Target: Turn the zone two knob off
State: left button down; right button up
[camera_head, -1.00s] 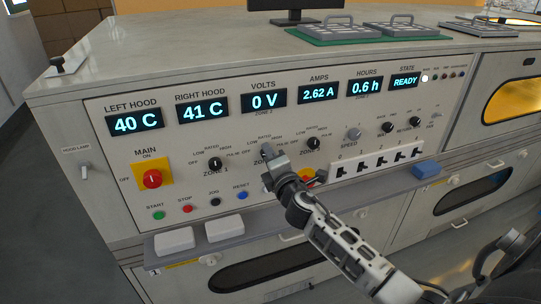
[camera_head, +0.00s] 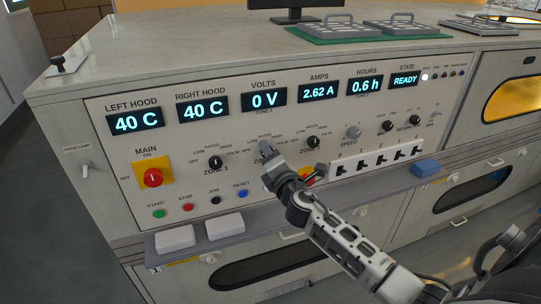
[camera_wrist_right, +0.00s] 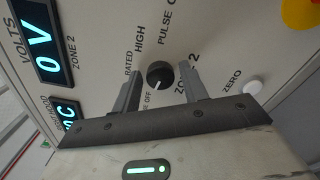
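The zone two knob (camera_wrist_right: 160,74) is a round black knob with a white pointer mark, seen in the right wrist view. The mark points down-left, toward the OFF label. My right gripper (camera_wrist_right: 158,88) is open, with one finger on each side of the knob and a small gap showing at the sides; I cannot tell if either touches it. In the head view my right gripper (camera_head: 267,153) is at the panel and hides this knob. The volts display (camera_head: 264,99) above it reads 0 V. My left gripper is not in view.
The zone one knob (camera_head: 215,162) is to the left and the zone three knob (camera_head: 313,142) to the right, both close by. A red main switch (camera_head: 153,177) is further left. A grey ledge (camera_head: 280,217) with white blocks runs below the panel.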

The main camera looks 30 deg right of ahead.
jog(key=shift+o, duration=0.2)
jog(key=shift+s, duration=0.1)
jog(key=b+v, duration=0.2)
jog(key=v, duration=1.3)
jog(key=shift+s+a, duration=0.2)
jog(key=shift+s, duration=0.2)
jog(key=s+a+f+m+g+y, duration=0.3)
jog(key=s+a+f+m, duration=0.2)
jog(key=a+f+m, duration=0.3)
jog(key=s+a+f+m+g+y, duration=0.4)
jog(key=s+a+f+m, duration=0.2)
jog(key=a+f+m, duration=0.2)
jog(key=shift+a+f+m, duration=0.25)
jog(key=shift+f+m, duration=0.55)
jog(key=shift+m, duration=0.1)
